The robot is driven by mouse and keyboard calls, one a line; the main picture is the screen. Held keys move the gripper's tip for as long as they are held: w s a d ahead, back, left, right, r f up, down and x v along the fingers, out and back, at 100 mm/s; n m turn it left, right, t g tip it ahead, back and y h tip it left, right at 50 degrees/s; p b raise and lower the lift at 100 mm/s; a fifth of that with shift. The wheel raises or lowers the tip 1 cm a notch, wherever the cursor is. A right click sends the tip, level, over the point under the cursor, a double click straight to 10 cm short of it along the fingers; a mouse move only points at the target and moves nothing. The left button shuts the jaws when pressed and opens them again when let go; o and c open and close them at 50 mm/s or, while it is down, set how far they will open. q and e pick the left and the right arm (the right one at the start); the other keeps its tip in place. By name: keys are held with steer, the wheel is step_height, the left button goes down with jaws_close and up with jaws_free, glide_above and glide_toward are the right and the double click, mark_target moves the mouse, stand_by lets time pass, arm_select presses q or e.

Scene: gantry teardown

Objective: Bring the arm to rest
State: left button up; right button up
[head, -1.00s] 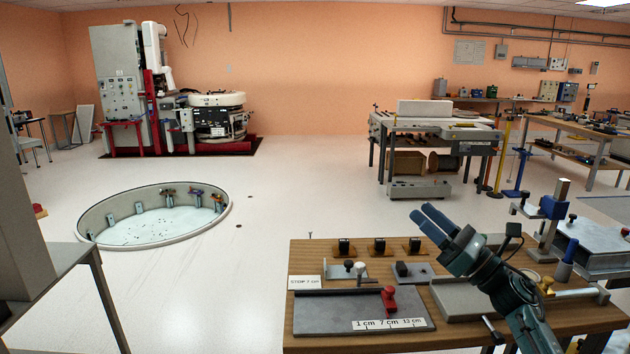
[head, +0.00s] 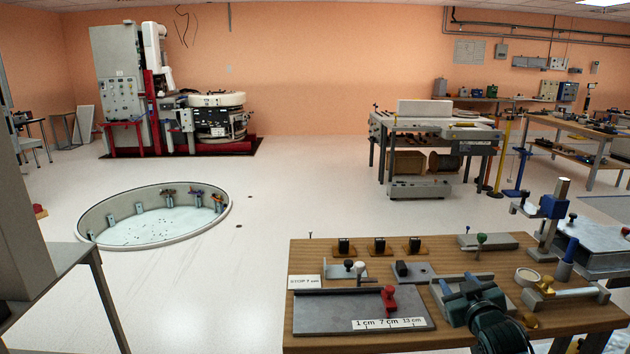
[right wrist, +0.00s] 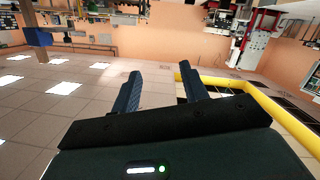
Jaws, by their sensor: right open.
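My right gripper (head: 458,282) is in the lower right of the head view, over the front part of the wooden bench (head: 345,262). Its two blue fingers are apart and point away from me. In the right wrist view the fingers (right wrist: 160,75) stand open with nothing between them, and the room appears upside down behind them. Much of the right forearm is hidden or out of frame at the bottom. I cannot tell from the head view how high the gripper is above the bench. My left gripper is not in view.
The bench holds a grey stop plate (head: 335,318) with a red knob (head: 388,297), several small black-topped blocks and a round pale disc (head: 527,277). A blue-headed stand (head: 553,208) rises at the right. Open floor (head: 300,190) lies beyond, with a round pit (head: 150,239).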

steer(key=s+a+f+g+y, duration=0.1)
steer(key=s+a+f, duration=0.4)
steer(key=s+f, duration=0.25)
steer(key=s+a+f+g+y, duration=0.1)
steer(key=s+a+f+g, duration=0.1)
steer(key=s+a+f, duration=0.45)
steer(key=s+a+f+g+y, duration=0.1)
steer(key=s+a+f, duration=0.1)
steer(key=s, duration=0.8)
steer(key=s+a+f+g+y, duration=0.1)
steer(key=s+a+f, duration=0.1)
steer(key=s, duration=0.9)
steer(key=shift+s+a+f+g, duration=0.2)
steer(key=shift+a+f+g, duration=0.15)
steer(key=shift+a, duration=0.55)
